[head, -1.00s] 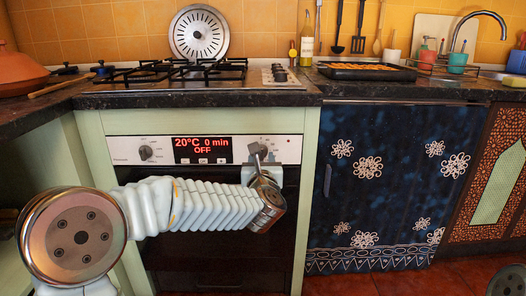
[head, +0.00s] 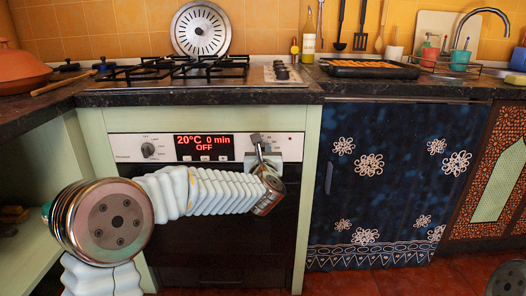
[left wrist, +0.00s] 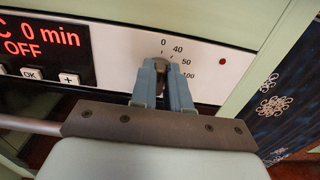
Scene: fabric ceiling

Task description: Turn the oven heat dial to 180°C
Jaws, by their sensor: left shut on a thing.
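The oven's control panel (head: 126,141) is white, with a red display (head: 204,147) reading 20°C, 0 min and OFF. The heat dial (left wrist: 163,62) is at the panel's right end, with 0, 40, 50 and 100 marked around it in the left wrist view. My left gripper (head: 256,141) reaches it from the front and is shut on it. In the left wrist view the blue-grey fingers (left wrist: 162,78) hide most of the dial, so its pointer cannot be read. My right gripper is not in view.
A second dial (head: 148,150) sits left of the display. The dark oven door (head: 225,250) is below the panel. The worktop edge (head: 200,98) juts out above, under the gas hob (head: 180,72). A blue flowered cupboard front (head: 390,180) stands to the right.

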